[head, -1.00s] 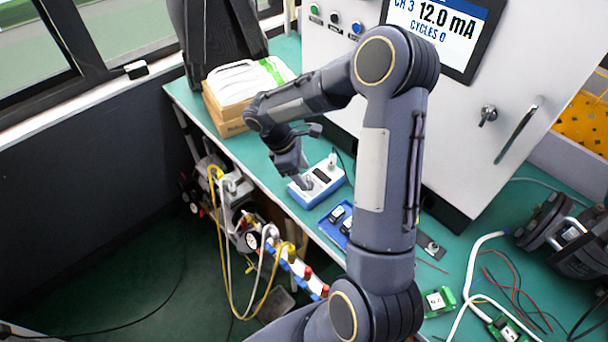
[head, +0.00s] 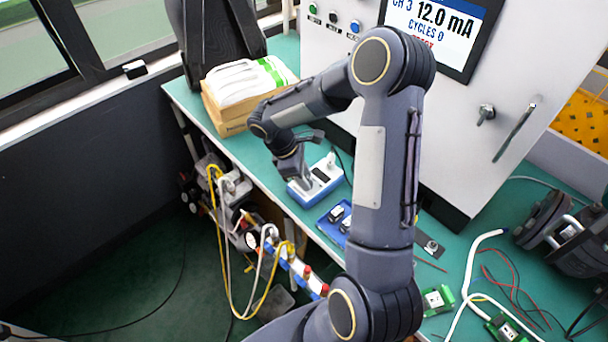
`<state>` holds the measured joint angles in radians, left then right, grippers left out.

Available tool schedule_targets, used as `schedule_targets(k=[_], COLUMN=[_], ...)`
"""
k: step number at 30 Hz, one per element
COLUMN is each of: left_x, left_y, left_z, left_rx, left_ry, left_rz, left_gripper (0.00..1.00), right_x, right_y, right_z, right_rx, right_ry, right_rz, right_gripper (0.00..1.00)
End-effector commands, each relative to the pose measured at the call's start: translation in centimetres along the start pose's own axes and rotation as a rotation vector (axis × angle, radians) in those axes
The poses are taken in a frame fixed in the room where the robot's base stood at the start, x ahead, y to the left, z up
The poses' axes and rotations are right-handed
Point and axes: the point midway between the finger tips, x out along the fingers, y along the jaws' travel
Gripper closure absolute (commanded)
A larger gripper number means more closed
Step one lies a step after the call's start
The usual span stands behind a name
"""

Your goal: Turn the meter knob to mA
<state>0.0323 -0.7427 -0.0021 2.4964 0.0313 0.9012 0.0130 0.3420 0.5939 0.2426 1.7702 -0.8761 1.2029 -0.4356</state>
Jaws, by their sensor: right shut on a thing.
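The meter (head: 326,180) is a small blue and white box on the green bench, left of the big white cabinet. My right gripper (head: 304,184) points down at the left part of the meter's top and is shut on the knob there. The fingers cover the knob, so its pointer and the mA mark cannot be read. A pale post stands on the meter's far right end. My left gripper is not in view.
A cardboard box with white bundles (head: 245,88) stands behind the gripper. A blue tray (head: 333,222) with small parts lies close in front of the meter. The cabinet screen (head: 440,28) reads 12.0 mA. My right arm hides part of the bench.

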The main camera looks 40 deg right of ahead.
Motion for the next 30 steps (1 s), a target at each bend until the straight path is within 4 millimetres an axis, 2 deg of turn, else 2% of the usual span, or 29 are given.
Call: schedule_targets(k=[8, 30], left_x=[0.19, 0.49], left_y=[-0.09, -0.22], left_z=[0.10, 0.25], left_rx=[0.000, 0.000], left_ry=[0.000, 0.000], left_rz=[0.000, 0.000], left_gripper=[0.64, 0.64], right_x=[-0.02, -0.05], right_y=[0.17, 0.64], right_z=[-0.05, 0.13], right_rx=[0.094, 0.612], right_ry=[0.001, 0.002], right_rz=[-0.037, -0.251], right_gripper=[0.90, 0.90])
